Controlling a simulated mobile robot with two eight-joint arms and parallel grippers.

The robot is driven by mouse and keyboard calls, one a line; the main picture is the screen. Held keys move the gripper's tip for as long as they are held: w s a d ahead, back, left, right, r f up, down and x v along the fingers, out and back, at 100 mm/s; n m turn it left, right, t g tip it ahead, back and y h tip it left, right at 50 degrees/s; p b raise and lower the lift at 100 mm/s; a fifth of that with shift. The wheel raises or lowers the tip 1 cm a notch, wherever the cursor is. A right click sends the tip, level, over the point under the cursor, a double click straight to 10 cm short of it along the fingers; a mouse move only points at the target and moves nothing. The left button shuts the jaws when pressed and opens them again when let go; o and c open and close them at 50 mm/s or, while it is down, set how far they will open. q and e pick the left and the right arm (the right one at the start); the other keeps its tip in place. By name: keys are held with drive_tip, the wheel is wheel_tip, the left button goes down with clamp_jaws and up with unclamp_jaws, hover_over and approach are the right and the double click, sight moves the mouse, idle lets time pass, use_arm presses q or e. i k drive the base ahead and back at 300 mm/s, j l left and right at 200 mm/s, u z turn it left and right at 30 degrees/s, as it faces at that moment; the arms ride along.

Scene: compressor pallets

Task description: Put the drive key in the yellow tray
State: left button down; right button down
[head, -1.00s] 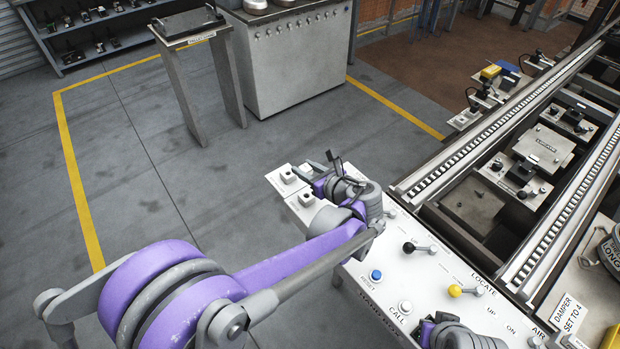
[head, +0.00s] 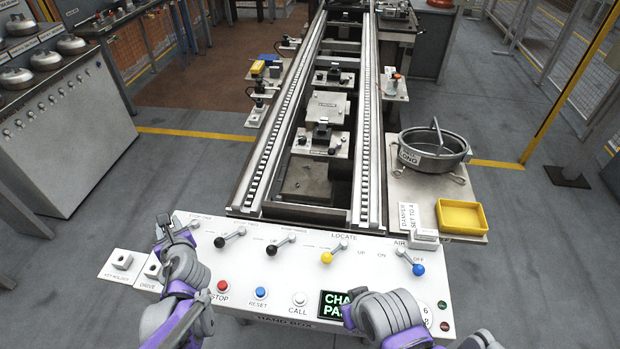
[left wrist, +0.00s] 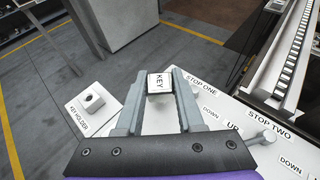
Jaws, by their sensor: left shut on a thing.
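The drive key (left wrist: 159,82), a small white block marked KEY, sits between the two grey fingers of my left gripper (left wrist: 160,88) in the left wrist view. The fingers are shut on it above the left end of the white control panel. In the head view my left gripper (head: 168,228) is at the panel's left end; the key is hard to make out there. The yellow tray (head: 461,233) is at the right, on a pale plate past the panel, and looks empty.
The panel (head: 200,222) carries several levers and buttons. A key holder (head: 122,262) stands at its left end. A round grey pan (head: 433,150) with a raised handle and a damper sign (head: 408,218) stand near the tray. A conveyor (head: 365,120) runs away behind the panel.

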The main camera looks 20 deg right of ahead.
sight(459, 220)
drive_tip(key=z, duration=1.55)
drive_tip(key=i+l+z, duration=0.5)
drive_tip(key=i+l, duration=0.05)
drive_tip(key=l, duration=0.15)
